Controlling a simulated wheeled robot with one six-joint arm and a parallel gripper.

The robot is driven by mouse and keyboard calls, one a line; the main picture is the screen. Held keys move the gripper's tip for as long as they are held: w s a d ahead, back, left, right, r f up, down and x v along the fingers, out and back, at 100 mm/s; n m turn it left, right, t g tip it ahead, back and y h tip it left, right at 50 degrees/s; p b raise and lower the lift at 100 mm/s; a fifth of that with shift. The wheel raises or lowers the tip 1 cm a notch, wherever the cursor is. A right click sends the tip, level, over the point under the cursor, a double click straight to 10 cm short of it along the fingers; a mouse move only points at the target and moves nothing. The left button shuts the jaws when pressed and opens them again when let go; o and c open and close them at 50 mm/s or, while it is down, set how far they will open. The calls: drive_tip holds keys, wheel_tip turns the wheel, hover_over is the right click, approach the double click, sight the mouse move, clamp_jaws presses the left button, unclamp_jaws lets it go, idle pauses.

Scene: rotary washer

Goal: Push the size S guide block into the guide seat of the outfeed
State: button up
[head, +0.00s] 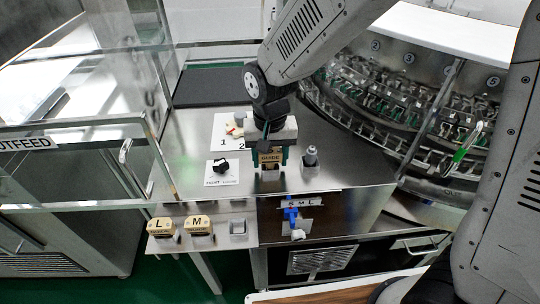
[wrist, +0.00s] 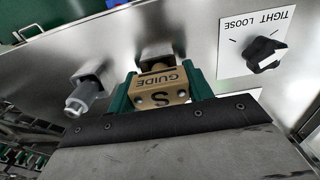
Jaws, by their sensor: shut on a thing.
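The size S guide block (wrist: 160,92) is tan, with "GUIDE" and "S" printed on it. My gripper (wrist: 160,90) is shut on it, with a green finger on each side. In the head view the block (head: 270,157) shows below my gripper, above the steel top.
A tight/loose knob (head: 221,166) is left of my gripper and a grey-capped post (head: 311,156) right of it. The L block (head: 162,227) and M block (head: 199,225) rest on a lower shelf beside an empty holder (head: 238,228). A blue S-M-L selector (head: 291,212) is in front.

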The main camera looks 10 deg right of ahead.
drive_tip(key=shift+f, duration=0.55)
idle(0.4)
drive_tip(key=o, duration=1.1)
drive_tip(key=shift+r, duration=0.1)
